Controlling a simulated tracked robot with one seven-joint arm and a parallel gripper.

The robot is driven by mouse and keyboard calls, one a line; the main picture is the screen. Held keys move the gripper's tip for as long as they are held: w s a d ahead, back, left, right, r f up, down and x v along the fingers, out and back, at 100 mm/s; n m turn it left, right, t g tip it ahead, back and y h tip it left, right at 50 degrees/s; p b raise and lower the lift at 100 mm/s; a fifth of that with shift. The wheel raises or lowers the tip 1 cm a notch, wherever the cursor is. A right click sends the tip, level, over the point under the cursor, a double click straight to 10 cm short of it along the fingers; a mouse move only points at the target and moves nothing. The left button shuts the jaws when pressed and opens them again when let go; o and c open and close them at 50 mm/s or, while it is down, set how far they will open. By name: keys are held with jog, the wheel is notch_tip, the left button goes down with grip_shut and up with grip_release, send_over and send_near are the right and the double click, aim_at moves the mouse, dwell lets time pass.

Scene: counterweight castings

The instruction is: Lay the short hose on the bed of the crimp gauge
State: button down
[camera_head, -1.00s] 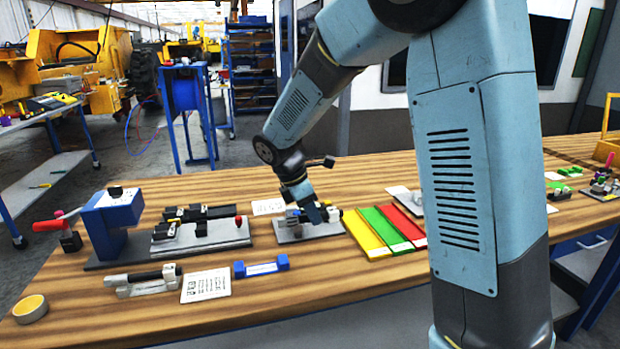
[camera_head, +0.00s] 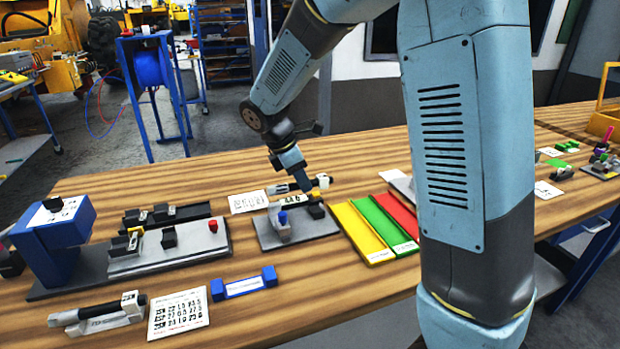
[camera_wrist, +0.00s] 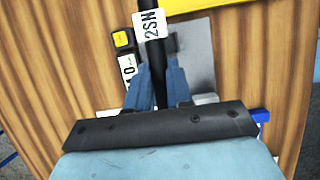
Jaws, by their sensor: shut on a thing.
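My gripper (camera_head: 307,188) is shut on a black hose (camera_wrist: 152,50) with a white tag marked 2SN. The hose also shows in the head view (camera_head: 324,182), roughly level, its tagged end toward the yellow tray. I take the small grey-plated device with a display as the crimp gauge (camera_head: 268,236). It has a blue knob and a yellow button. My gripper and the hose are over its back part, seemingly apart from it. In the wrist view the gauge's plate (camera_wrist: 198,50) lies beneath the hose. The hose hides part of the gauge there.
Yellow (camera_head: 361,236), green (camera_head: 386,224) and red (camera_head: 399,210) trays stand right of the gauge. A grey fixture (camera_head: 170,258) with a red knob and a blue press (camera_head: 55,245) stand left. A printed card (camera_head: 178,313) and blue-ended bar (camera_head: 245,286) lie in front.

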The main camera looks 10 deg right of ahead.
aim_at(293, 185)
jog(key=shift+s+a, duration=0.15)
jog(key=shift+a, duration=0.55)
jog(key=shift+s+a, duration=0.15)
jog(key=shift+a, duration=0.1)
jog(key=shift+d+f, duration=0.1)
jog(key=shift+f, duration=0.1)
jog(key=shift+s+f, duration=0.15)
jog(key=shift+f, duration=1.15)
jog(key=shift+d+f, duration=0.1)
jog(key=shift+f, duration=1.2)
jog(key=shift+f, duration=0.65)
jog(key=c, duration=0.9)
grip_release()
jog(key=shift+c, duration=0.2)
jog(key=shift+r, duration=0.15)
